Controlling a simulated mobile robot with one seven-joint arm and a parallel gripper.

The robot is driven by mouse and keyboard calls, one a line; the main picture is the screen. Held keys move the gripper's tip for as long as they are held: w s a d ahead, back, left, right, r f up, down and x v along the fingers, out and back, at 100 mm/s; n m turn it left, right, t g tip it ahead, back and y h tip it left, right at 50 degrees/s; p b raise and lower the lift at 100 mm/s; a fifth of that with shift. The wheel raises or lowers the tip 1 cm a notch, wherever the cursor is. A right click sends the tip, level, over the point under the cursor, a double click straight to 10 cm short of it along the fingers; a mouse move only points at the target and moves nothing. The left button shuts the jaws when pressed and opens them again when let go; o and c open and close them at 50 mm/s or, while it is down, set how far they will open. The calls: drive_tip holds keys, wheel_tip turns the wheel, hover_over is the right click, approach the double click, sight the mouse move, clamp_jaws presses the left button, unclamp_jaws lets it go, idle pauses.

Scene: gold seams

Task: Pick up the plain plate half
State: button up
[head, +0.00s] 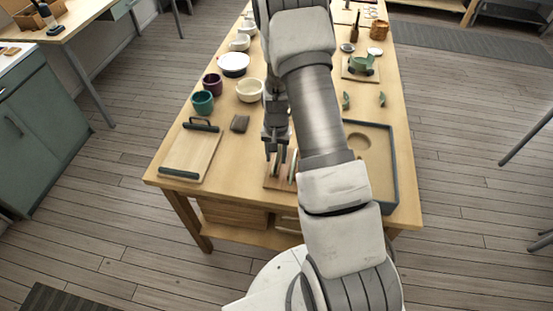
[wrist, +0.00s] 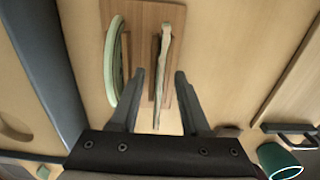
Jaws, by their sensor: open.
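A plain beige plate half (wrist: 162,80) stands on edge in a small wooden rack (wrist: 175,15), seen nearly edge-on in the wrist view. My gripper (wrist: 160,73) is open, with one finger on each side of this edge and a gap on both sides. A second plate half with a pale green rim (wrist: 111,60) stands in the rack to the left, outside the fingers. In the head view my gripper (head: 275,150) is over the rack (head: 271,184) near the table's front edge; my arm hides part of it.
A board with dark handles (head: 192,154) lies to the left, with a teal cup (head: 203,102) and a small dark block (head: 239,123) behind it. A dark-rimmed tray (head: 391,165) lies to the right. Bowls and cups line the table's left side.

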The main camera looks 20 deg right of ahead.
idle(0.3)
clamp_jaws()
drive_tip(key=shift+r, duration=0.15)
idle(0.3)
